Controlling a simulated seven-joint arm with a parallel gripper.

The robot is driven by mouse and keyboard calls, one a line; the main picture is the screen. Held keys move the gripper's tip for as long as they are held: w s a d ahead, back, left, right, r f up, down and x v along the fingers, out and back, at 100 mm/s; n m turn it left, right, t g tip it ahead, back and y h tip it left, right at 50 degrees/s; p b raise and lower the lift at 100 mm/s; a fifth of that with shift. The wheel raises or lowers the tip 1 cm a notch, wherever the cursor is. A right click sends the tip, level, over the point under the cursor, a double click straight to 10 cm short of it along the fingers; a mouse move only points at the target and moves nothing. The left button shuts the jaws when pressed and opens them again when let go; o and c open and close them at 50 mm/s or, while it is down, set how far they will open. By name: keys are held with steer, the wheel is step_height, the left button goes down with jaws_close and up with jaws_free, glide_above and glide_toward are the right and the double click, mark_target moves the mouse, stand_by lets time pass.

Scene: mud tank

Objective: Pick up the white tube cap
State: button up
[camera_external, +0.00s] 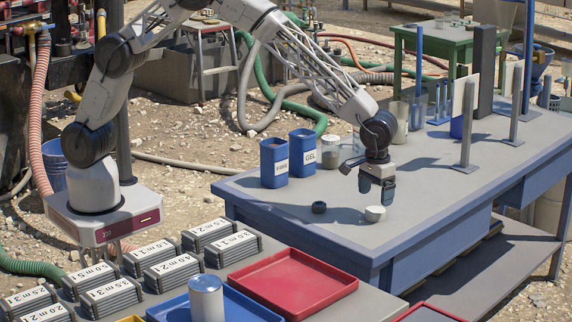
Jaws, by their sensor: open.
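A small white round cap (375,213) lies on the grey top of the blue table, near its front edge. My gripper (377,198) points down just above the cap, with its fingers close over it. The gripper is open, and nothing shows between its fingers. From this angle I cannot tell whether a finger touches the cap.
A white panel on a post (465,125) stands to the right. Red tray (291,283), blue tray with a metal cylinder (206,298), and labelled core boxes (172,271) are in front.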

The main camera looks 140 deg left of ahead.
mark_target(375, 210)
steer(key=shift+f, duration=0.15)
steer(key=shift+a+f, duration=0.1)
steer(key=shift+f, duration=2.4)
steer(key=c, duration=1)
